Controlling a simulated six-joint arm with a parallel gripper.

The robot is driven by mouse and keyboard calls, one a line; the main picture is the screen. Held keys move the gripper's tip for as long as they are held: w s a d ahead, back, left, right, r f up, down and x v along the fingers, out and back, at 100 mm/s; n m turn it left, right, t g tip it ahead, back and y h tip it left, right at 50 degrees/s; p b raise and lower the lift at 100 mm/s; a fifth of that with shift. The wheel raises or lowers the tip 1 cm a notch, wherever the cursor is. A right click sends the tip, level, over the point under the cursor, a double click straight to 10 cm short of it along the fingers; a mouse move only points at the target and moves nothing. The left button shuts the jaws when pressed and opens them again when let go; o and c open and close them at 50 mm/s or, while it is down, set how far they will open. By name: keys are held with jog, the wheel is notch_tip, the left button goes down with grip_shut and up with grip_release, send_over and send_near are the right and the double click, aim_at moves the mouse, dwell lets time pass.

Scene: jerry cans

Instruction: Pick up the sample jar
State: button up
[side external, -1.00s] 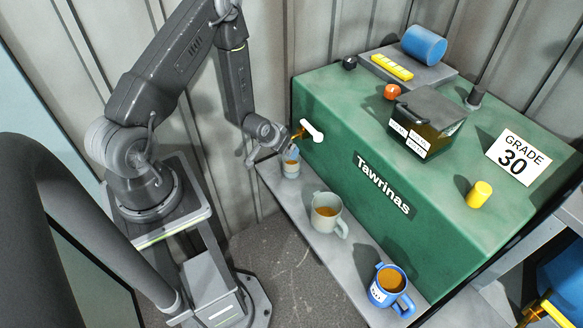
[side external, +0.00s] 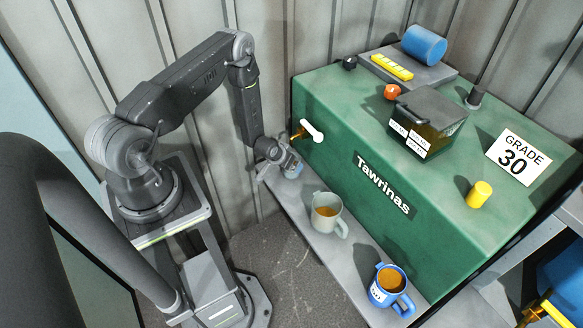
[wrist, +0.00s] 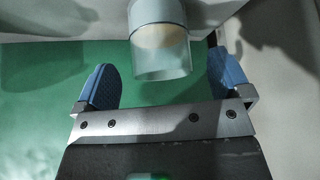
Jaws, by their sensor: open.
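The sample jar (wrist: 160,50) is a small clear, pale-blue cylinder with something beige inside. In the wrist view it shows at the top middle, lying just beyond and between my blue-padded fingertips, with gaps on both sides. My gripper (wrist: 163,78) is open and empty around the line of the jar. In the side view my gripper (side external: 282,166) is at the left end of the grey ledge, just below the tap, and covers most of the jar (side external: 293,172).
A grey-green mug (side external: 325,213) and a blue mug (side external: 388,285), both holding brown liquid, stand further along the grey ledge (side external: 318,243). A corrugated wall is behind.

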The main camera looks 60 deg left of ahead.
jog(key=shift+x, duration=2.2)
jog(key=shift+w+r, duration=0.1)
jog(key=shift+c, duration=0.4)
jog(key=c, duration=1.1)
jog(key=shift+c, duration=0.2)
jog(key=shift+r, duration=0.1)
